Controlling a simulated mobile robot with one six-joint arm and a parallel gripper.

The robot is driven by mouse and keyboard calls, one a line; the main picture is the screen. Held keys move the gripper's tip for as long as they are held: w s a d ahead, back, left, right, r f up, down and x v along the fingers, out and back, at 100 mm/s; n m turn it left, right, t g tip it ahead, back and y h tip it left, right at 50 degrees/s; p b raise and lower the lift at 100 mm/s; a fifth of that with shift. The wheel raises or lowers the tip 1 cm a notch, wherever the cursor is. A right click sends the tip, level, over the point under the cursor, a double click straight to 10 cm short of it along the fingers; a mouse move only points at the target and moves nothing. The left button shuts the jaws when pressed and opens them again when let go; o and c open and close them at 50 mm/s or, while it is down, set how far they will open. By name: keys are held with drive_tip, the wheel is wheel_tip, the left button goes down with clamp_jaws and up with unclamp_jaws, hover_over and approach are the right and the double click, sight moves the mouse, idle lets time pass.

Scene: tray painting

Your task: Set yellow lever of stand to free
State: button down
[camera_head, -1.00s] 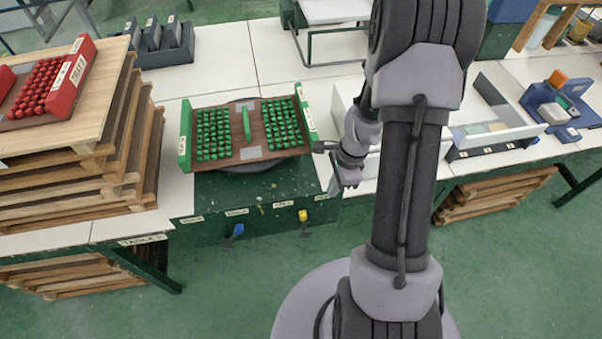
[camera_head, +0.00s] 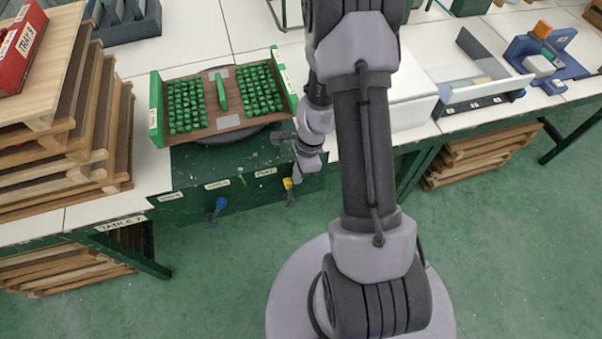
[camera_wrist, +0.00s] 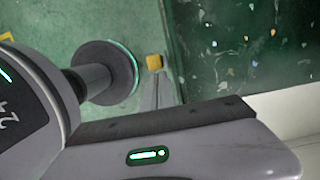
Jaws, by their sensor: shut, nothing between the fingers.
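The green stand (camera_head: 235,177) has a yellow lever (camera_head: 288,184) on the right part of its front face. The lever's grey stem hangs downward from the yellow block. The small labels by the levers are too blurred to read.
A tray with green pieces (camera_head: 228,123) rests on top of the stand. Stacked wooden trays (camera_head: 118,130) stand left, with a red tray (camera_head: 22,45) above. The floor (camera_head: 210,285) before the stand is clear.

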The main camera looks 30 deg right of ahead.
sight(284, 178)
drive_tip(key=shift+w+a, duration=0.3)
drive_tip(key=shift+a, duration=0.65)
drive_tip(key=shift+w+a, duration=0.25)
drive_tip(key=shift+a, duration=0.7)
drive_tip(key=shift+w+a+f+b, duration=0.1)
drive_tip(key=shift+w+a+b, duration=0.05)
drive_tip(key=shift+a, duration=0.45)
drive_tip(key=shift+w+a+f+b, duration=0.1)
drive_tip(key=shift+w+a+b, duration=0.05)
drive_tip(key=shift+a, duration=0.5)
drive_tip(key=shift+a+f, duration=0.1)
drive_tip(key=shift+a, duration=0.05)
